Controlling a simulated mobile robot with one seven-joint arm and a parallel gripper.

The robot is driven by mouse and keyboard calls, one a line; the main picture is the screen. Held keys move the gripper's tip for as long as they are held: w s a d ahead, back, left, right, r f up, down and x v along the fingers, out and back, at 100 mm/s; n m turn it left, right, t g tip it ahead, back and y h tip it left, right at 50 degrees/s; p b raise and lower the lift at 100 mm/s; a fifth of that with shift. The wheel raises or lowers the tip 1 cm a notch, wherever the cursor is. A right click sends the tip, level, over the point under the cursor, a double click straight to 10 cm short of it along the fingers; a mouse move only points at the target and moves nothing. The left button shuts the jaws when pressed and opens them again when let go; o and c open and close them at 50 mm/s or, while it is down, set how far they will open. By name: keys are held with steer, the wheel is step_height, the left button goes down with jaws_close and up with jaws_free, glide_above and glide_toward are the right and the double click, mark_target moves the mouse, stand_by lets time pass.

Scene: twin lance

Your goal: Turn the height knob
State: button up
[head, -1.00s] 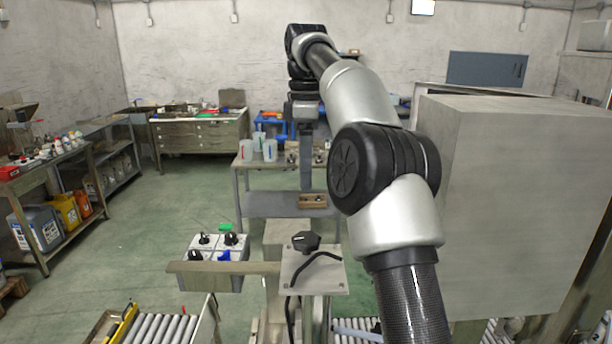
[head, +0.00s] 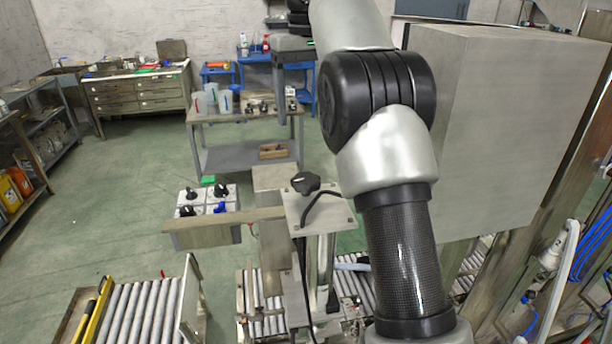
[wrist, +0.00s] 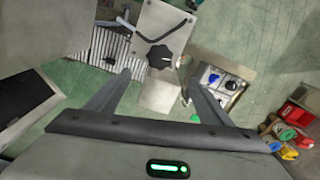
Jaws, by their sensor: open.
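A black lobed knob (head: 305,183) sits on top of a pale metal plate (head: 318,212) on a post, beside a bent black lever. In the wrist view the same knob (wrist: 160,56) lies between the fingertips in the picture, beyond them. My gripper (head: 294,95) points down, high in the head view and apart from the knob. The wrist view shows its two fingers (wrist: 158,70) spread, with nothing between them. The head view does not show the exact gap to the knob.
A control box (head: 208,200) with black knobs, a blue switch and a green button stands left of the plate, behind a flat bar (head: 222,220). Roller conveyors (head: 138,310) lie below. A large grey cabinet (head: 480,120) stands close on the right. Open green floor lies left.

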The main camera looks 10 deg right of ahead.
mark_target(306, 178)
step_height(306, 178, down, 16)
steer(key=b, duration=0.4)
steer(key=shift+f+b, duration=0.25)
steer(key=shift+b, duration=0.1)
steer(key=shift+c, duration=0.5)
steer(key=c, duration=1)
steer(key=shift+r+n+p, duration=0.15)
steer(key=shift+n+p, duration=0.15)
steer(key=shift+p, duration=0.05)
steer(key=n+p, duration=0.2)
steer(key=shift+r+n+p, duration=0.1)
steer(key=shift+n+p, duration=0.2)
steer(key=n+p, duration=0.3)
steer(key=n, duration=0.2)
steer(key=shift+n, duration=0.3)
steer(key=n+p, duration=0.1)
steer(key=n, duration=0.3)
steer(key=shift+f, duration=0.2)
steer(key=n, duration=0.4)
steer(key=shift+n, duration=0.3)
